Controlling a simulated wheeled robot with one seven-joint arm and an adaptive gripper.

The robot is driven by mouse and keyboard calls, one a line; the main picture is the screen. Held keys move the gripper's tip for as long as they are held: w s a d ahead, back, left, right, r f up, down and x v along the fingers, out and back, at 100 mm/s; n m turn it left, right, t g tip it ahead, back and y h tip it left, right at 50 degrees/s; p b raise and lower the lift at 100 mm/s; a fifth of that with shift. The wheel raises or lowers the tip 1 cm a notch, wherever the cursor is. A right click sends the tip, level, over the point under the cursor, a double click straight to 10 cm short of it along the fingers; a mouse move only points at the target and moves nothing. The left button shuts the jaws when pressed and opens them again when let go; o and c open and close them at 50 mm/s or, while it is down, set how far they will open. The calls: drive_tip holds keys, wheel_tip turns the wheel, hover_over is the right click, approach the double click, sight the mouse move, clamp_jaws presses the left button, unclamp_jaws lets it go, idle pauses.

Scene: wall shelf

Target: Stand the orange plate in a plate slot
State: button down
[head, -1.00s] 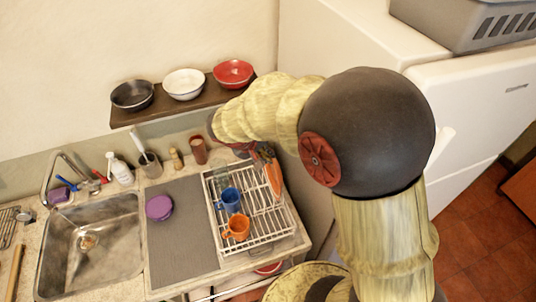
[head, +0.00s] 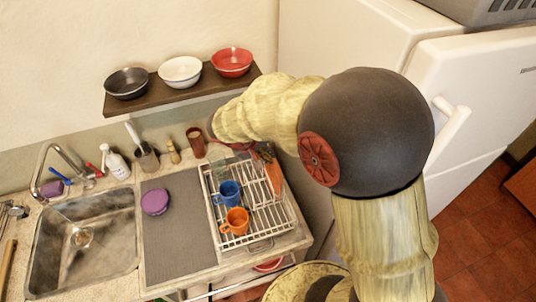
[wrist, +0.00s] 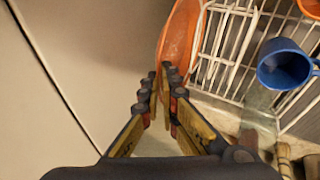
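The orange plate (wrist: 180,38) shows nearly edge-on in the wrist view, along the left edge of the white wire dish rack (wrist: 214,72). In the head view the plate (head: 274,178) is at the right side of the rack (head: 283,222), tilted close to upright and partly hidden by my arm. My gripper (wrist: 163,72) has its fingertips closed on the plate's near rim. In the head view the gripper (head: 262,152) is mostly hidden by my wrist. I cannot tell whether the plate's lower edge rests in a slot.
A blue mug (head: 228,193) and an orange mug (head: 236,221) stand in the rack's left part. A clear glass (head: 219,171) is behind them. A shelf (head: 160,97) with bowls hangs above. A white fridge (head: 345,40) stands to the right.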

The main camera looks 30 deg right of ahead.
drive_tip(key=shift+f+b, duration=0.55)
drive_tip(key=shift+b, duration=0.1)
idle(0.5)
drive_tip(key=c, duration=2.3)
unclamp_jaws()
drive_tip(key=o, duration=0.3)
drive_tip(key=shift+o, duration=0.2)
drive_tip(key=v, duration=1.2)
drive_tip(key=shift+f, duration=0.1)
